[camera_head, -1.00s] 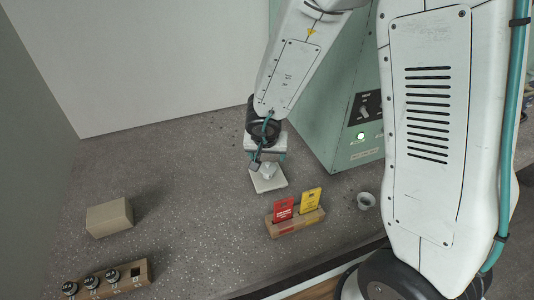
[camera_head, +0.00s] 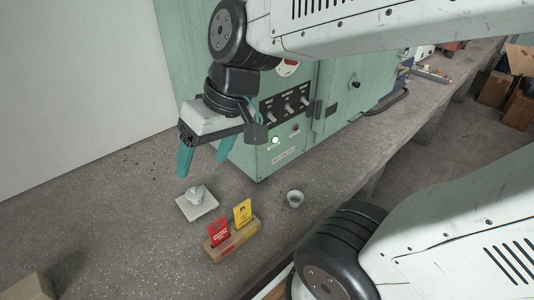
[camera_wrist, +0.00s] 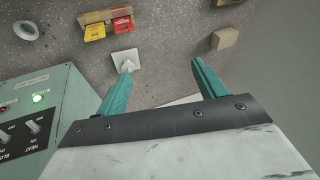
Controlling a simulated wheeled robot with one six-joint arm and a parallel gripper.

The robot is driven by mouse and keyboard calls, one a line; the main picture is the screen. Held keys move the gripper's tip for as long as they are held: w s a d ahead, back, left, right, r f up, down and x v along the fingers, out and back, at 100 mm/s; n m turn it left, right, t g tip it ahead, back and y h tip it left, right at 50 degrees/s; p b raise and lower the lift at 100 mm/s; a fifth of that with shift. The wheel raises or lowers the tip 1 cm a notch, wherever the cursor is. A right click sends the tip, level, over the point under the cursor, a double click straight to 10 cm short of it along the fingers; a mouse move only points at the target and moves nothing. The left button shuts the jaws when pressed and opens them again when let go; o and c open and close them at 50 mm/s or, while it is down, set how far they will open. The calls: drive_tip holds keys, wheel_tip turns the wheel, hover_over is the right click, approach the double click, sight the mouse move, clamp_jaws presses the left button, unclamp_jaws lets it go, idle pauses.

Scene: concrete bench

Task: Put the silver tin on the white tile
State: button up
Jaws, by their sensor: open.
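The white tile (camera_head: 207,207) lies flat on the bench. The silver tin (camera_head: 195,195), a small light-grey piece, rests on top of the tile, inside its edges. In the wrist view the tin (camera_wrist: 127,66) and the tile (camera_wrist: 119,54) show just beyond the tip of one finger, which partly covers the tin. My gripper (camera_head: 204,166) is open and empty, with its teal fingers apart. It hangs above the tile, clear of the tin. It also shows in the wrist view (camera_wrist: 162,68).
A wooden holder (camera_head: 235,243) with a red and a yellow card stands in front of the tile. A small grey cup (camera_head: 295,198) stands to the right. The green machine (camera_head: 262,152) rises behind. A tan block (camera_head: 30,288) lies at lower left. Bench left of the tile is clear.

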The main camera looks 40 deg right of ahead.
drive_tip(key=s+d+m+g+h, duration=0.1)
drive_tip(key=s+d+h, duration=0.2)
drive_tip(key=s+d, duration=0.4)
drive_tip(key=shift+s+r+g+h, duration=0.25)
drive_tip(key=shift+s+g+h, duration=0.05)
drive_tip(key=shift+s, duration=0.05)
drive_tip(key=shift+d, duration=0.1)
idle(0.4)
